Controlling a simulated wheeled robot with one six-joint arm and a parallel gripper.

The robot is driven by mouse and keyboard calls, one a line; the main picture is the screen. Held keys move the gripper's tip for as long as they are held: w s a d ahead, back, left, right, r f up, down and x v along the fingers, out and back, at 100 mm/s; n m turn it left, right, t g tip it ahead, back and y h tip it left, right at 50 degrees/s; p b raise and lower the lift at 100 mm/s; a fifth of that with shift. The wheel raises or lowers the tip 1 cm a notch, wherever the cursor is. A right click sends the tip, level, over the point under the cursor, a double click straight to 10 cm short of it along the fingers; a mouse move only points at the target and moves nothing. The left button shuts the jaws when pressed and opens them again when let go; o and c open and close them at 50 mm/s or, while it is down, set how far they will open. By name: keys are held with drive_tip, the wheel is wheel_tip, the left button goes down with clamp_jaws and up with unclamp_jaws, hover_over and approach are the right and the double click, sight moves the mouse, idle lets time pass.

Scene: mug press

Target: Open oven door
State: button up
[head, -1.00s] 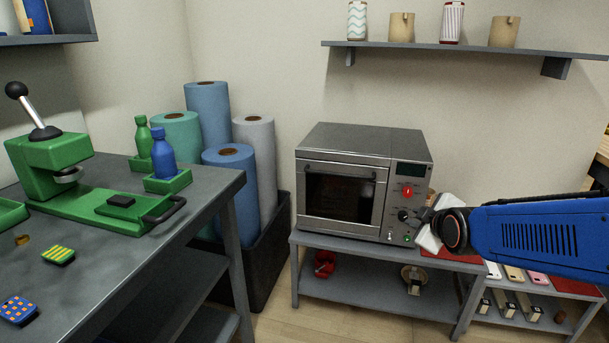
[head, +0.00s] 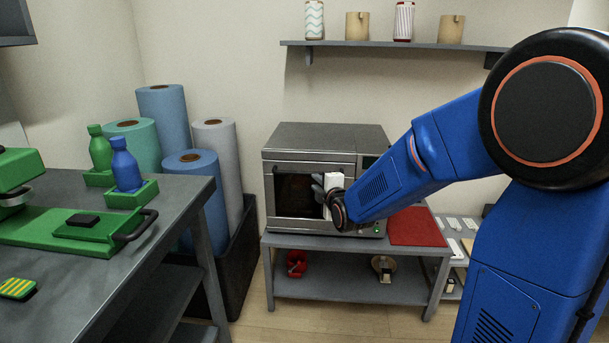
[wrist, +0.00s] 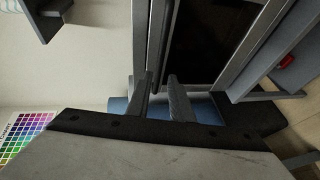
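The grey oven (head: 325,138) stands on a low table, and its front door (head: 292,198) with a dark window looks shut. In the wrist view the dark door glass (wrist: 210,40) shows sideways, with a long dark bar, likely the handle (wrist: 166,45), along its left side. My gripper (head: 318,184) is in front of the door's upper right part and hides some of it and of the control panel. In the wrist view my gripper (wrist: 161,95) has its two fingers apart, near the end of the bar. I cannot tell whether they touch it.
The low table (head: 345,285) has a red mat (head: 415,227) right of the oven and a red item (head: 296,263) below. Paper rolls (head: 215,160) in a black bin stand left. A workbench (head: 150,235) is at the near left. A wall shelf (head: 390,46) holds cups above.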

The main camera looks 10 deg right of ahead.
sight(307, 174)
drive_tip(key=w, duration=0.4)
drive_tip(key=w+f, duration=0.1)
drive_tip(key=w, duration=0.3)
drive_tip(key=w+a+f, duration=0.1)
drive_tip(key=w, duration=0.3)
drive_tip(key=shift+w+f, duration=0.15)
drive_tip(key=shift+w, duration=0.15)
clamp_jaws()
